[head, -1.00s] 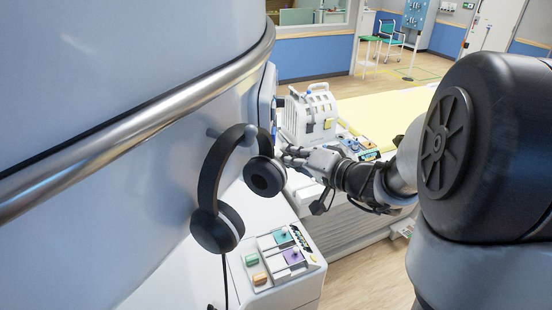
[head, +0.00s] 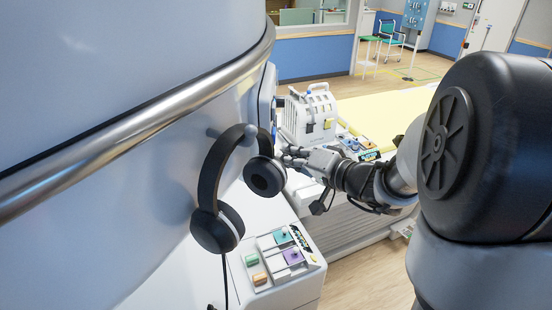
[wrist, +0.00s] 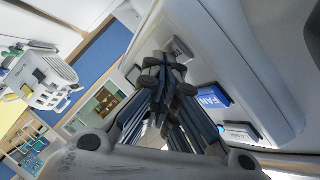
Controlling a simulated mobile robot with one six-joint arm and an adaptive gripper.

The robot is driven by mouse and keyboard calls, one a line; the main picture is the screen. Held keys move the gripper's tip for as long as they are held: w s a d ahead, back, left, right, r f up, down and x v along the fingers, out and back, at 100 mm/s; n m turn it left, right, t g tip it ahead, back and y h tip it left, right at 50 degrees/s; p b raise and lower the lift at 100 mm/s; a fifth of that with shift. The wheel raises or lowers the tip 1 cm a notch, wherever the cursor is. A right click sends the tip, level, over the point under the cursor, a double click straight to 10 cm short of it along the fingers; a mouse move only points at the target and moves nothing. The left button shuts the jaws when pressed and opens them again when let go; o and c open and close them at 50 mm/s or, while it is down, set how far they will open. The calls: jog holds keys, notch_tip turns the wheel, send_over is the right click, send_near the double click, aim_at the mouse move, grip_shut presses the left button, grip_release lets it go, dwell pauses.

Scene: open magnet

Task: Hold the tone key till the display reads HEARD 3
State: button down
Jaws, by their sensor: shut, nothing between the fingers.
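My gripper (wrist: 166,68) is shut and empty in the wrist view, its fingertips in front of a pale panel (wrist: 225,62). A blue key marked FAN (wrist: 211,96) and a pale key with an unreadable label (wrist: 240,132) are on this panel, right of the fingers. A grey key-like part (wrist: 180,48) shows just beside the fingertips; whether they touch it I cannot tell. I cannot tell which key is the tone key. In the head view my gripper (head: 287,157) reaches the machine's side behind the headphones. No display reading HEARD is legible.
Black headphones (head: 208,185) hang on the machine's wall, close to my gripper. A metal rail (head: 150,128) runs along the wall. A console with coloured keys (head: 276,258) is below. A white device (head: 309,117) stands behind, beside a yellow-topped bed (head: 385,110).

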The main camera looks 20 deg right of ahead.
dwell(0.4)
jog(key=shift+s+d+b, duration=0.35)
jog(key=shift+d+b, duration=0.1)
jog(key=shift+d, duration=0.35)
jog(key=d, duration=0.1)
jog(key=s+d+b, duration=0.1)
jog(key=d, duration=0.1)
jog(key=s+d, duration=0.1)
jog(key=shift+d+b, duration=0.3)
jog(key=shift+b, duration=0.05)
dwell(0.5)
